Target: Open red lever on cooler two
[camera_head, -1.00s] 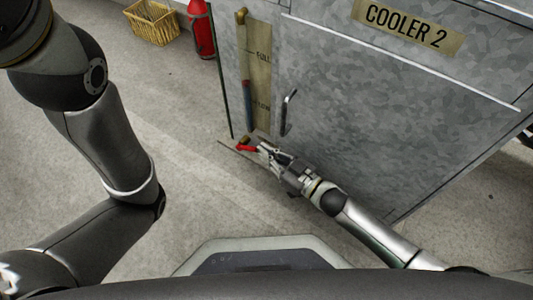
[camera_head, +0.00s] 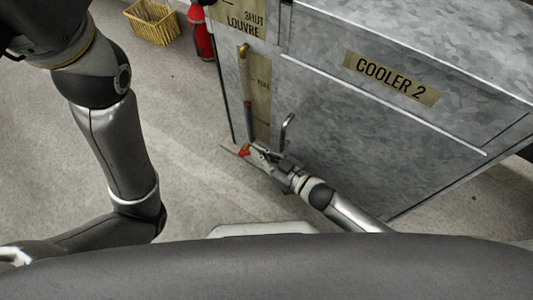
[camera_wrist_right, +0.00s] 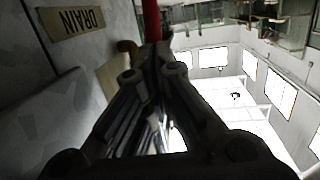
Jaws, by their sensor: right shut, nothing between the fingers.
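The grey mottled cooler (camera_head: 350,140) carries a "COOLER 2" label (camera_head: 390,78). The small red lever (camera_head: 244,152) sits low at its front left corner, below the sight gauge. My right gripper (camera_head: 256,150) is shut right beside the lever, with nothing seen between its fingers. In the right wrist view the red lever (camera_wrist_right: 151,18) stands just beyond the shut fingertips (camera_wrist_right: 152,55), which hide its lower part. Whether they touch it, I cannot tell. A brass fitting (camera_wrist_right: 128,47) shows to the left of the tips.
A "DRAIN" plate (camera_wrist_right: 70,22) is on the cooler wall in the wrist view. A dark curved handle (camera_head: 287,130) stands out from the front, close above my right gripper. A fire extinguisher (camera_head: 201,35) and a yellow basket (camera_head: 153,22) stand behind. The floor at left is clear.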

